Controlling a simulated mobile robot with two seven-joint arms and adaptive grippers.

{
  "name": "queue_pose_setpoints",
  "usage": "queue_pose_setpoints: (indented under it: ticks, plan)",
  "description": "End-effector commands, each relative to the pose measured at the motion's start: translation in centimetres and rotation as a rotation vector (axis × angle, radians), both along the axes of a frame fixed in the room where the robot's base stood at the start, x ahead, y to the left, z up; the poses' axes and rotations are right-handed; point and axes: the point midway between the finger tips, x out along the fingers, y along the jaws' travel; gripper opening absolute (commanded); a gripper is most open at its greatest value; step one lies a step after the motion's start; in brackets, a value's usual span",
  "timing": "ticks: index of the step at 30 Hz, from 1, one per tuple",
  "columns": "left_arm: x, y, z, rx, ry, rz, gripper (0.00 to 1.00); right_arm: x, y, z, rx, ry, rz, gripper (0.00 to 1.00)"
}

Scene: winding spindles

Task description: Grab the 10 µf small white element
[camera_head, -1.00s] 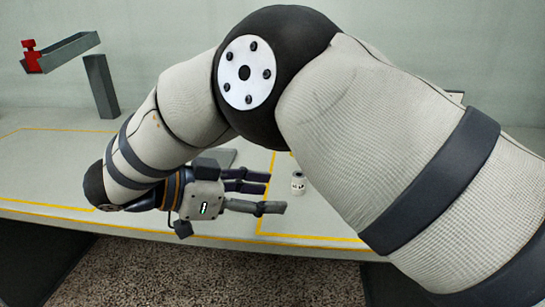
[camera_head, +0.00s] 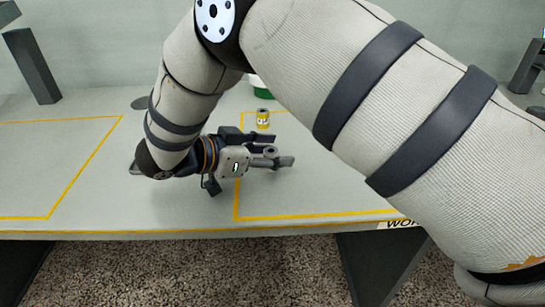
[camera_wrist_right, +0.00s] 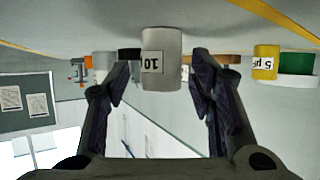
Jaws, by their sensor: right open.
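The small white element (camera_wrist_right: 161,75), a cylinder with a label reading "10", stands between the two fingers of my right gripper (camera_wrist_right: 160,85) in the right wrist view. The fingers are open, with a visible gap on each side of it. My left gripper is not in view.
A yellow element (camera_head: 263,119) stands just behind the gripper; its label reads "5" in the right wrist view (camera_wrist_right: 265,62). A green and white object (camera_head: 261,88) is partly hidden by my arm. Yellow lines mark the table (camera_head: 150,212).

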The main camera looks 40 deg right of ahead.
Motion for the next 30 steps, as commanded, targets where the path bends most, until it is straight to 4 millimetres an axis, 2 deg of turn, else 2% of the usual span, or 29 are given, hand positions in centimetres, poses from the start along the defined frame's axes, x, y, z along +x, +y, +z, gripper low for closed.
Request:
queue_pose_setpoints:
  ticks: [5, 11, 12, 20, 23, 27, 30]
  plan:
    - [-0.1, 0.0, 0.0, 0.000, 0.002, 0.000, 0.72, 0.0, 0.0, -0.1, 0.000, 0.001, 0.000, 0.47]
    - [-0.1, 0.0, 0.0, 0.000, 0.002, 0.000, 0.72, 0.0, 0.0, -0.1, 0.000, 0.001, 0.001, 0.02]
    - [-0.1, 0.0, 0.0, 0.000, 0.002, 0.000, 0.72, 0.0, 0.0, -0.1, 0.000, 0.001, 0.001, 0.00]
    - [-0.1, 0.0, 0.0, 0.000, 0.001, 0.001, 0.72, 0.0, 0.1, 0.0, 0.000, 0.000, 0.001, 0.00]
    - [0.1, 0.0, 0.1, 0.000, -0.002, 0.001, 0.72, 0.1, 0.1, 0.7, 0.000, -0.002, 0.001, 0.00]
    - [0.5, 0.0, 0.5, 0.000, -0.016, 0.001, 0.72, 0.1, 0.1, 3.3, 0.000, -0.007, 0.001, 0.00]
    - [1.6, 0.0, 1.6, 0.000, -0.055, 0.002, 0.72, -1.8, 0.6, 6.3, 0.000, -0.012, 0.004, 0.00]
